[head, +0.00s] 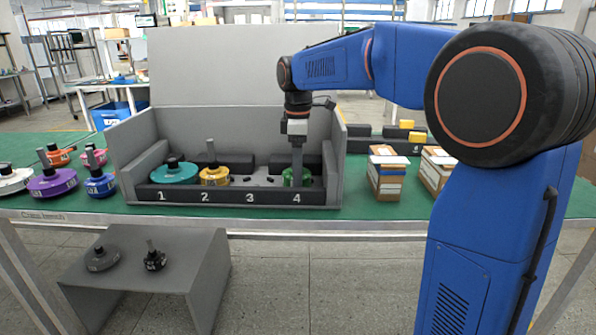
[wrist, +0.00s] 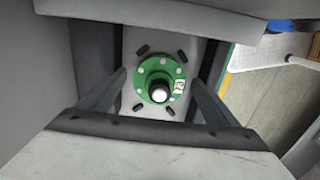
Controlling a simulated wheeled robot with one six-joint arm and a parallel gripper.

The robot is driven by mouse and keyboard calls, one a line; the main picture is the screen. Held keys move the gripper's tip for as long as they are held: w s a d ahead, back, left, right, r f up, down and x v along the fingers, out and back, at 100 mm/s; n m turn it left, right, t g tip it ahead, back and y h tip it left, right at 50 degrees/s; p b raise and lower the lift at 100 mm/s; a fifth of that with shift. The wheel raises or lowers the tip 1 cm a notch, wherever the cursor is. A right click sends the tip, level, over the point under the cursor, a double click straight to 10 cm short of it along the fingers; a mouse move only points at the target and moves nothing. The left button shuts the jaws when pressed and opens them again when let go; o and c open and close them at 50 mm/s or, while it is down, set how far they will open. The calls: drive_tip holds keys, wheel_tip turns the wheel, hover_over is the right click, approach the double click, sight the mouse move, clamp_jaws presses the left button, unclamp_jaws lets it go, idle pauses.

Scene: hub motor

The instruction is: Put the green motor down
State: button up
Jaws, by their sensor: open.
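The green motor (head: 297,177) sits in the grey box at the place marked 4, behind the black numbered strip. In the wrist view the green motor (wrist: 160,78) is seen from above with its shaft up, among several small black pegs. My gripper (head: 297,160) is over it, pointing down. In the wrist view my gripper (wrist: 158,95) is open, with one finger on each side of the motor and gaps visible between them.
A teal motor (head: 174,172) is at place 1 and a yellow motor (head: 214,176) at place 2; place 3 has only small pegs. The box's right wall (head: 336,160) is close to my gripper. Cartons (head: 387,175) stand right of the box.

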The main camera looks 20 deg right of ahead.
wheel_tip(320, 180, up, 11)
drive_tip(key=shift+r, duration=0.1)
idle(0.3)
idle(0.8)
